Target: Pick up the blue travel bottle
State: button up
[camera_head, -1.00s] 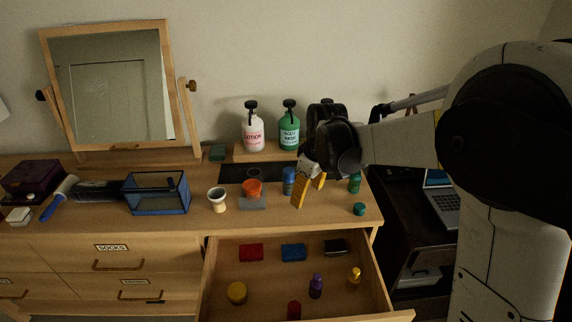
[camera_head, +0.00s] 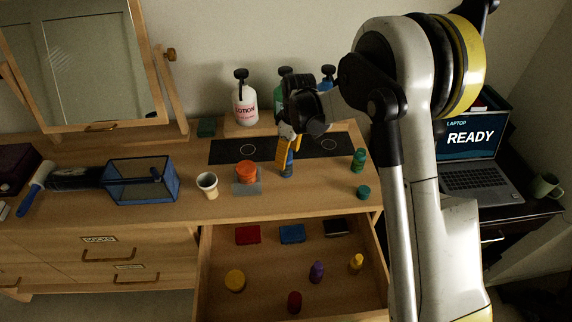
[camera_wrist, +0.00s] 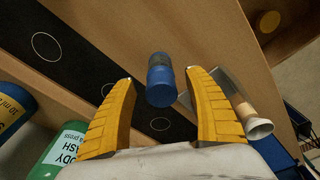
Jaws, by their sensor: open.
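The blue travel bottle (camera_head: 287,165) stands on the dresser top at the front edge of the dark mat. My gripper (camera_head: 286,148) is at the bottle with its yellow fingers pointing down, partly covering it. In the wrist view the blue bottle (camera_wrist: 161,80) lies in line with the gap between the two yellow fingers (camera_wrist: 163,110), which are wide apart on either side. The bottle shows beyond the fingertips there, and no finger is seen touching it.
An orange cup (camera_head: 246,172) on a grey piece and a white cup (camera_head: 208,184) stand left of the bottle. A green bottle (camera_head: 358,160) stands to the right. The lotion bottle (camera_head: 245,104) is behind. The open drawer (camera_head: 205,265) holds several small items.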

aim_at(285, 169)
notch_tip(285, 169, down, 2)
jog(key=shift+w+a+f, duration=0.1)
jog(key=shift+w, duration=0.05)
jog(key=f, duration=0.1)
jog(key=f+b, duration=0.1)
jog(key=f, duration=0.1)
jog(key=f+b, duration=0.1)
jog(key=shift+a+f, duration=0.35)
jog(key=shift+f, duration=0.05)
jog(key=shift+r, duration=0.1)
jog(key=shift+c, duration=0.5)
jog(key=c, duration=1.2)
